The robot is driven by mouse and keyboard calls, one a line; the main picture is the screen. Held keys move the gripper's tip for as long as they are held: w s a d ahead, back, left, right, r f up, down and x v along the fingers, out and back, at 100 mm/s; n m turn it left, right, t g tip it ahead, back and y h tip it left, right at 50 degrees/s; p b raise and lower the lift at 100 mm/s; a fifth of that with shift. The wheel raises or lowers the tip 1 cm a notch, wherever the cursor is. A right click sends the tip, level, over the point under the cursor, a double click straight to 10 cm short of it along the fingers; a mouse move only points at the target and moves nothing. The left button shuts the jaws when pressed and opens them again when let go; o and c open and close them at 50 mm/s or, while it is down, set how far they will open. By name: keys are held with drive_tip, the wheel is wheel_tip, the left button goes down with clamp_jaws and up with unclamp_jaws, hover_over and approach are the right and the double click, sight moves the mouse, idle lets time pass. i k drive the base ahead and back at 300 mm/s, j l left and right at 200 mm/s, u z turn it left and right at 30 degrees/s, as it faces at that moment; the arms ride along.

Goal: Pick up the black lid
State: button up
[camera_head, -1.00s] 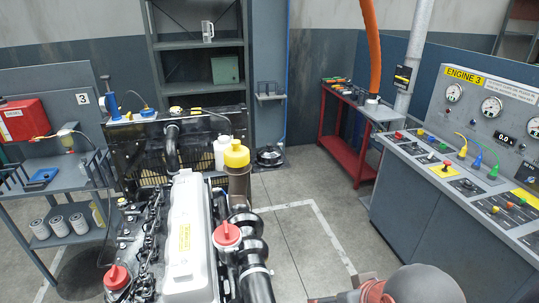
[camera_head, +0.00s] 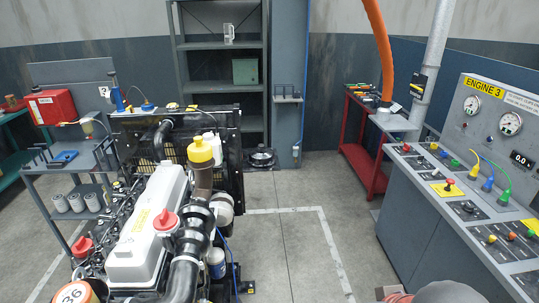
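I cannot make out a black lid with certainty. A dark round object (camera_head: 262,158) lies low on the floor by the shelf's foot; I cannot tell whether it is a lid. The engine (camera_head: 150,225) stands at the lower left with a yellow cap (camera_head: 200,149) and red caps (camera_head: 166,221) on it. A grey rounded part of my arm shows at the bottom edge, right of centre. My gripper's fingers are not visible.
A grey control console (camera_head: 445,215) stands at the right. A red bench (camera_head: 362,160) is behind it. A grey shelf (camera_head: 221,44) stands at the back. The middle floor (camera_head: 290,240) is clear.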

sight(261, 156)
drive_tip(key=i+l+u, duration=0.1)
drive_tip(key=i+l, duration=0.15)
drive_tip(key=i+l+u, duration=0.1)
drive_tip(key=l, duration=0.35)
drive_tip(key=i+l, duration=0.3)
drive_tip(key=i+u, duration=0.25)
drive_tip(key=i, duration=0.7)
drive_tip(key=i+l+u, duration=0.2)
drive_tip(key=i, duration=0.75)
drive_tip(key=i+j, duration=0.2)
drive_tip(key=i, duration=0.2)
